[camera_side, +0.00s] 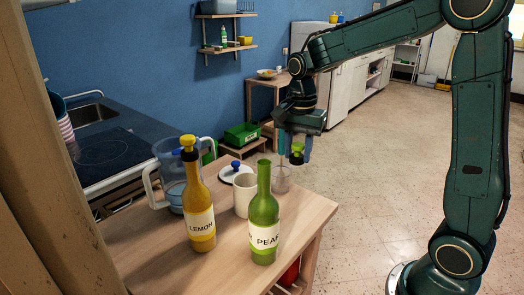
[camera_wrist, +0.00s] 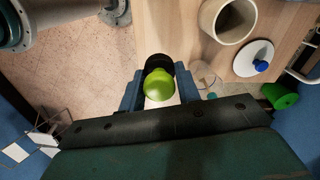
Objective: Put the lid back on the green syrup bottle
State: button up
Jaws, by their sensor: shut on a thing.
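My gripper (camera_side: 295,149) is shut on a lid (camera_side: 297,152) with a green knob and a black lower part. It holds the lid in the air beyond the table's right edge. In the wrist view the green knob of the lid (camera_wrist: 160,84) sits between the two fingers (camera_wrist: 160,92). The green syrup bottle (camera_side: 264,215), labelled PEAR, stands upright and open-topped near the table's front. The bottle is to the left of and nearer the side camera than my gripper. I cannot make out the bottle in the wrist view.
A white mug (camera_side: 245,194), a clear glass (camera_side: 281,180), a white lid with a blue knob (camera_side: 236,173) and a clear jug (camera_side: 171,178) stand behind. The table's (camera_side: 222,268) front is clear.

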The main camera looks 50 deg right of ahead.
aim_at(264, 161)
jog(key=a+r+n, duration=0.2)
jog(key=a+r, duration=0.1)
jog(key=a, duration=0.1)
jog(key=a+r+n, duration=0.2)
jog(key=a+r, duration=0.2)
jog(key=a+r+n, duration=0.1)
jog(key=a+r, duration=0.2)
jog(key=a, duration=0.2)
jog(key=shift+s+a+r+n, duration=0.1)
jog(key=shift+s+r+n, duration=0.15)
jog(key=shift+n, duration=0.15)
jog(key=shift+s+a+r+n, duration=0.2)
jog(key=shift+a+r+n, duration=0.1)
jog(key=shift+a+r, duration=0.15)
jog(key=shift+f, duration=0.15)
jog(key=shift+f, duration=1.85)
jog(key=shift+f, duration=0.15)
dwell(0.4)
